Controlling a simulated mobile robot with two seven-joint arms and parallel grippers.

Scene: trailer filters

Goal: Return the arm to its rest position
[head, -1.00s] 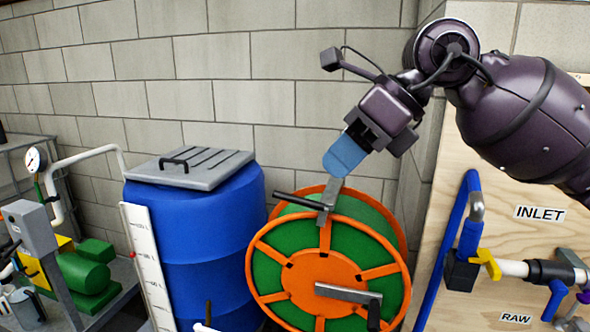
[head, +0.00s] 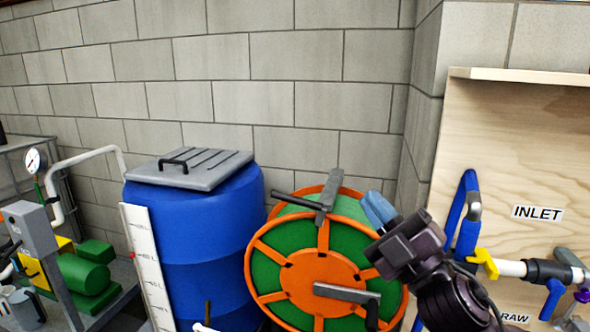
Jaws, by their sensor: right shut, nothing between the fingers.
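My right gripper (head: 374,207) shows at the lower right in the head view. Its blue fingers are shut with nothing between them and point up and to the left. It appears in front of the right side of the orange and green hose reel (head: 300,285); I cannot tell whether they touch. My right arm comes up from the bottom edge and hides part of the reel and the lower left of the plywood panel. My left gripper is not in view.
A blue barrel (head: 205,225) with a grey lid (head: 190,170) stands left of the reel. A plywood panel (head: 520,140) with an INLET label (head: 538,213), pipes and a yellow valve handle (head: 483,262) is at right. A green pump (head: 85,275) is at left. The block wall behind is bare.

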